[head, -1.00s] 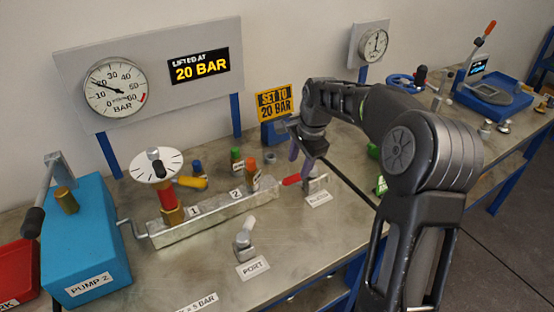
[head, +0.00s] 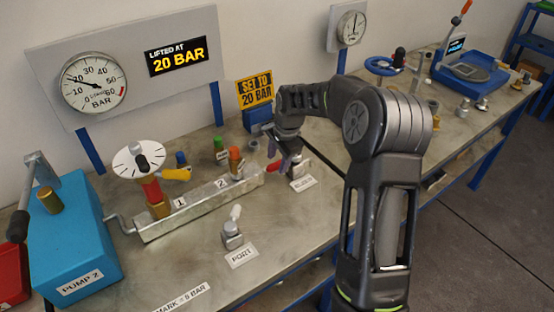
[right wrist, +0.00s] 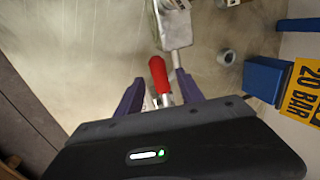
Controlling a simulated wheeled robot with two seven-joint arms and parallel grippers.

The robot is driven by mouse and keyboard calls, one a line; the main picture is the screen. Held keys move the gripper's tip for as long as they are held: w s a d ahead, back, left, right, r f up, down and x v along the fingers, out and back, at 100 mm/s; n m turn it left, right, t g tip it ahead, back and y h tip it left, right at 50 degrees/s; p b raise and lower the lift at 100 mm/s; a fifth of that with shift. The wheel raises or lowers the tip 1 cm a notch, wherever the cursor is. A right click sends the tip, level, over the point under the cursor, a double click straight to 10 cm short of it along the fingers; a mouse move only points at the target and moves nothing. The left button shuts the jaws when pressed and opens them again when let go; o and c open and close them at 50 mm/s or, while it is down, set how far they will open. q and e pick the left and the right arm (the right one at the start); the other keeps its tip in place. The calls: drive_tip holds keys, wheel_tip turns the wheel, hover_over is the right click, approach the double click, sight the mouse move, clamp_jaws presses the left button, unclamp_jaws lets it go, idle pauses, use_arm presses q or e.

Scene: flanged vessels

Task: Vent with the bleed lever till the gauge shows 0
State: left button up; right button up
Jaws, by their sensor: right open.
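The bleed lever's red handle (right wrist: 158,75) lies between the fingers of my open right gripper (right wrist: 150,92) in the right wrist view. I cannot tell whether either finger touches it. In the head view the gripper (head: 284,160) hangs over the small lever valve (head: 298,173) at the right end of the manifold, partly hiding it. The large round gauge (head: 94,85) has its needle at upper left, well above 0, roughly between 10 and 20. My left gripper is out of view.
The manifold (head: 205,202) with coloured valves runs just left of the gripper. The port fitting (head: 232,235) stands in front of it. The yellow sign (head: 254,92) is close behind. A blue pump (head: 75,240) stands at left. Bench space right of the port is clear.

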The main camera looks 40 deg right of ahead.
drive_tip(key=shift+x, duration=0.75)
clamp_jaws()
idle(0.9)
